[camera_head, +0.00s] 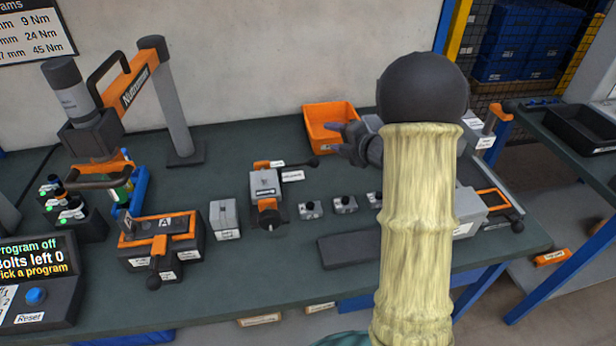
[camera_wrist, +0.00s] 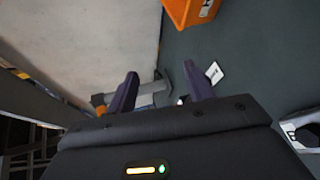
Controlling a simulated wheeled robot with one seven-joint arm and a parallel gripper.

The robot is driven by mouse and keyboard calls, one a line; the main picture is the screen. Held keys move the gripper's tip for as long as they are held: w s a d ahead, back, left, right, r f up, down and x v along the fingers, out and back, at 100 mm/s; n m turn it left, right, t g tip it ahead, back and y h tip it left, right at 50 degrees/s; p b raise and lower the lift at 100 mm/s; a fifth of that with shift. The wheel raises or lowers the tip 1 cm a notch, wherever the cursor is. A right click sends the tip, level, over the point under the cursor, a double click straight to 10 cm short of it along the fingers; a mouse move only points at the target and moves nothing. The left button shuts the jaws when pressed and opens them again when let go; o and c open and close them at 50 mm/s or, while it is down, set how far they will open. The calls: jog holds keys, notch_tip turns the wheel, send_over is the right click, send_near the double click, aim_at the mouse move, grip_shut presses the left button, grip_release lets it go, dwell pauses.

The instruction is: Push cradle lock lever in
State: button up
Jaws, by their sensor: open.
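An orange-and-black cradle-like fixture (camera_head: 187,226) marked A stands on the left half of the green bench. A lever with a black knob (camera_head: 154,281) points out from its front. The labels are too small to read, so I cannot tell which is the cradle lock lever. My gripper (camera_head: 350,143) is above the bench, right of the small fixture and in front of the orange bin. In the wrist view its two fingers (camera_wrist: 160,88) are apart with nothing between them.
An orange bin (camera_head: 331,126) stands at the back. A nutrunner (camera_head: 127,88) on a post rises at left, near a display box (camera_head: 37,280). Several small grey blocks (camera_head: 311,209) and a dark flat bar (camera_head: 349,250) lie mid-bench. My arm hides part of the right side.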

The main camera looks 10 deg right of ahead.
aim_at(319, 164)
jog(key=f+n+g+y+b, duration=0.1)
jog(key=f+n+y, duration=0.1)
jog(key=n, duration=0.1)
jog(key=s+f+n+g+y+b, duration=0.1)
jog(key=f+n, duration=0.2)
jog(key=s+a+f+n+g+y+b, duration=0.1)
jog(key=f+n+y, duration=0.1)
jog(key=n, duration=0.1)
jog(key=shift+f+y+b, duration=0.15)
jog(key=shift+y+b, duration=0.15)
jog(key=shift+b, duration=0.05)
jog(key=shift+s+a+n, duration=0.1)
jog(key=shift+s+n, duration=0.15)
jog(key=shift+n, duration=0.15)
jog(key=x, duration=0.7)
jog(key=shift+w+a, duration=0.1)
jog(key=shift+a, duration=0.2)
